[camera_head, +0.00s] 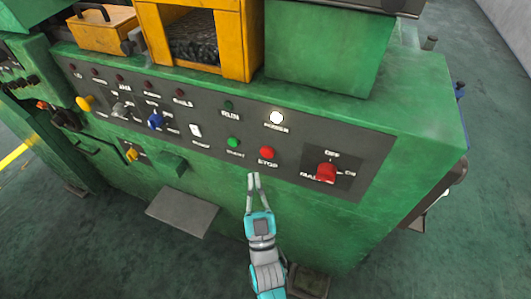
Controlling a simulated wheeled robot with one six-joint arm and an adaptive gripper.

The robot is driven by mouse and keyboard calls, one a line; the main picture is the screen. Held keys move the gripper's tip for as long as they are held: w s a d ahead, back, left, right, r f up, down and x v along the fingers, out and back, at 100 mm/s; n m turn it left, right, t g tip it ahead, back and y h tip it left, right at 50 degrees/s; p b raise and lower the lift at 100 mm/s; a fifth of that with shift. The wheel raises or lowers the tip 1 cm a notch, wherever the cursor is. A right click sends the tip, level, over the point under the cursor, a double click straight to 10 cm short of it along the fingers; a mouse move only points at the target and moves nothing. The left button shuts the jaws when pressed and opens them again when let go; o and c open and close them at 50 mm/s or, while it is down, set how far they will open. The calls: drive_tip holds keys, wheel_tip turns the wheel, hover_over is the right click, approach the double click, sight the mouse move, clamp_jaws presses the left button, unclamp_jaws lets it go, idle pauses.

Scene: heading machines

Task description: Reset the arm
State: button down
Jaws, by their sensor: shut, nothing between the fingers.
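My gripper (253,180) is shut and empty. Its grey fingertips point up in the picture, just below the control panel (210,141) of the green machine. They are below the green start button (233,142) and the red stop button (267,152). Whether they touch the machine's front cannot be told. My arm, teal and grey, reaches up from the bottom edge of the picture.
The green machine (425,110) fills most of the view. A red main switch (326,171) and a lit white power lamp (276,118) are on its panel. A grey plate (184,213) juts out low at the left. Dark green floor (110,255) is clear at lower left.

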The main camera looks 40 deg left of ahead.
idle(0.4)
drive_tip(key=s+d+f+m+h, duration=0.1)
drive_tip(key=s+d+f+h, duration=0.25)
drive_tip(key=d, duration=0.55)
drive_tip(key=s+d+f+m+h, duration=0.2)
drive_tip(key=d+f+h, duration=0.15)
drive_tip(key=d, duration=0.65)
drive_tip(key=s+d+f+m+h, duration=0.1)
drive_tip(key=s+d+f+h, duration=0.1)
drive_tip(key=d+f, duration=0.5)
drive_tip(key=s+d+r+m+g+h, duration=0.1)
drive_tip(key=s+d+r+m+h, duration=0.1)
drive_tip(key=s+d, duration=0.6)
drive_tip(key=s+d+r+m+g+h, duration=0.2)
drive_tip(key=s+d+h, duration=0.4)
drive_tip(key=s+d, duration=0.3)
drive_tip(key=s+r+m, duration=0.1)
drive_tip(key=s+r, duration=0.1)
drive_tip(key=s, duration=0.1)
drive_tip(key=shift+d+h, duration=0.3)
drive_tip(key=shift+s, duration=0.1)
